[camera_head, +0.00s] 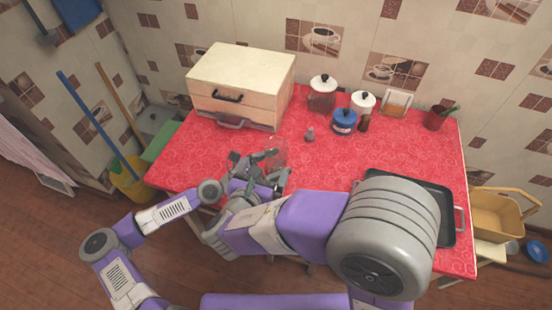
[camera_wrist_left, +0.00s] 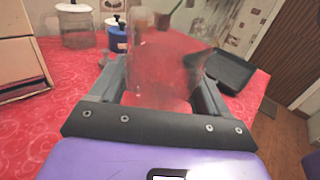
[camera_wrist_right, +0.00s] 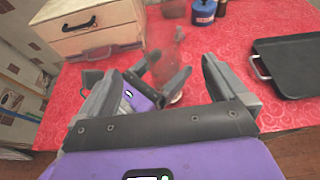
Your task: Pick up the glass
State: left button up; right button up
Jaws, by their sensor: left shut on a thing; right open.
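The clear glass (camera_head: 279,154) is upright over the front middle of the red counter. My left gripper (camera_head: 266,162) is shut on it from the left. In the left wrist view the glass (camera_wrist_left: 165,60) stands between the two fingers, see-through and faint. In the right wrist view the glass (camera_wrist_right: 166,66) shows beyond my left gripper. I cannot tell whether its base touches the cloth. My right gripper (camera_wrist_right: 158,70) is open and empty, close on the near side of my left gripper. My right arm hides part of the counter front in the head view.
A wooden bread box (camera_head: 240,80) stands at the back left. White-lidded jars (camera_head: 322,95), a blue pot (camera_head: 344,121) and a small grey shaker (camera_head: 310,134) stand behind the glass. A black tray (camera_head: 447,205) lies at the right. The cloth between glass and tray is clear.

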aim_at(279, 143)
jog(key=x, duration=1)
jog(key=shift+w+d, duration=0.1)
jog(key=shift+w, duration=0.25)
jog(key=shift+c, duration=0.3)
jog(key=shift+r, duration=0.1)
jog(key=c, duration=1.4)
